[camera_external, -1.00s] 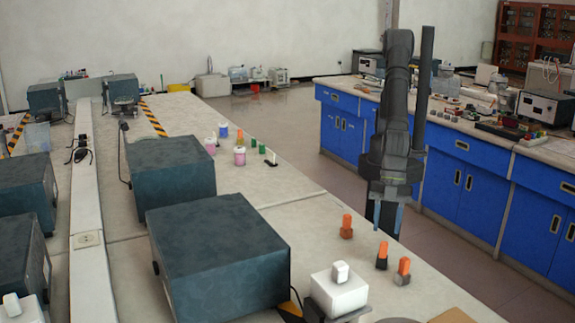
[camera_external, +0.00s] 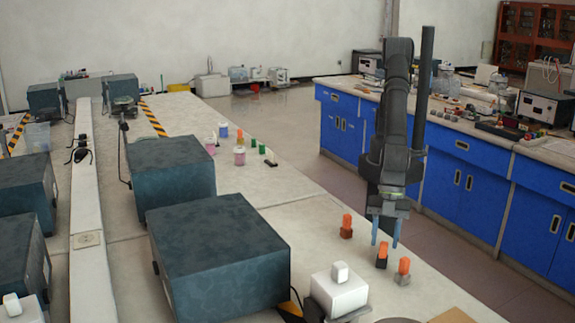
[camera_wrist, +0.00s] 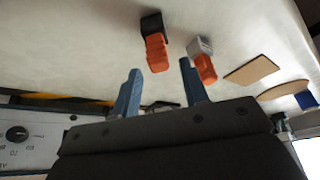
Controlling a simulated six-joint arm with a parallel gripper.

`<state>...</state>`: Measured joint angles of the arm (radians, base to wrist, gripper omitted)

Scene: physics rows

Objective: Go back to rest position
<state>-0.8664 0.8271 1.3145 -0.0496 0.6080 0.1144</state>
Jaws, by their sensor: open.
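My gripper (camera_external: 386,243) hangs over the near bench with its two blue fingers apart and nothing between them. In the external view its tips appear just above an orange-topped piece with a black base (camera_external: 382,258); the height gap cannot be told. In the wrist view the gripper (camera_wrist: 160,86) is also empty. There the black-based piece (camera_wrist: 156,50) lies beyond the fingertips, and an orange piece with a grey base (camera_wrist: 204,65) is beyond the right finger.
Another orange-topped piece (camera_external: 347,226) stands left of the gripper. A white block-topped box (camera_external: 338,292) and large dark boxes (camera_external: 220,255) occupy the bench to the left. A wooden rectangle (camera_wrist: 252,70) and disc (camera_wrist: 283,90) lie right. Blue cabinets (camera_external: 475,185) stand across the aisle.

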